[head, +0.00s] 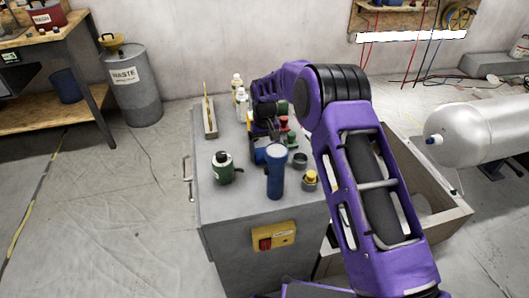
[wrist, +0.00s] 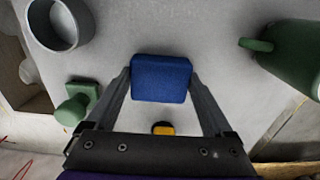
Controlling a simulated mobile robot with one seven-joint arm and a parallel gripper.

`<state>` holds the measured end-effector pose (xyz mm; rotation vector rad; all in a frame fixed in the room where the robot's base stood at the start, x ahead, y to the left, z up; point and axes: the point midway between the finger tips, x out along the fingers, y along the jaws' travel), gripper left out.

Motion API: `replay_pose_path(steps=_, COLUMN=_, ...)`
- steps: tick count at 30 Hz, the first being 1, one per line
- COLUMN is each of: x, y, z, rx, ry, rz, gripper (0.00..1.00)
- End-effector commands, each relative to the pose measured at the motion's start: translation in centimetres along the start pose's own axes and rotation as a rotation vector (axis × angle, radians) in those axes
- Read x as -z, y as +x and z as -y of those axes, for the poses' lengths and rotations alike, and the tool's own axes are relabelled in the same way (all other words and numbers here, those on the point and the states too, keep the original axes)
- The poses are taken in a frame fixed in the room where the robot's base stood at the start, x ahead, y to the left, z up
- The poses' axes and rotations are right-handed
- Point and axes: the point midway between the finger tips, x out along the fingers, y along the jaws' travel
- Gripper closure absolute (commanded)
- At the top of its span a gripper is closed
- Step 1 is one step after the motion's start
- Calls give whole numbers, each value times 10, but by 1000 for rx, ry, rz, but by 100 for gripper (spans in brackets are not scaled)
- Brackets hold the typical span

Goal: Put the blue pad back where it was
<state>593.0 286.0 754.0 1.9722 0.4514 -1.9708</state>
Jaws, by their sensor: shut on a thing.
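The blue pad (wrist: 161,78) is a small rounded block between the two fingers of my gripper (wrist: 160,73) in the wrist view. The gripper is shut on it, with a finger against its left and right sides. In the head view, a small patch of blue (head: 258,156) shows at the gripper (head: 262,147), partly hidden by the arm and nearby objects. The pad is over the grey cabinet top (head: 215,200); I cannot tell whether it touches the surface. The place it came from cannot be made out.
A green mug (head: 226,169) stands left of the gripper and a blue cylinder (head: 276,172) in front. A grey cup (head: 300,160), a yellow-topped item (head: 311,179) and a green block (wrist: 76,104) are close by. White bottles (head: 241,102) stand behind. The cabinet's front left top is clear.

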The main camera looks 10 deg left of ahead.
Motion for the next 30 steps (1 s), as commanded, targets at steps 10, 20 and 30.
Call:
replay_pose_path(steps=10, x=0, y=1, z=0, rx=0, ry=0, rz=-2, gripper=5)
replay_pose_path(steps=20, x=1, y=-3, z=0, rx=0, ry=0, rz=-2, gripper=0)
replay_pose_path(steps=30, x=1, y=-64, z=0, rx=1, ry=1, rz=-5, gripper=0)
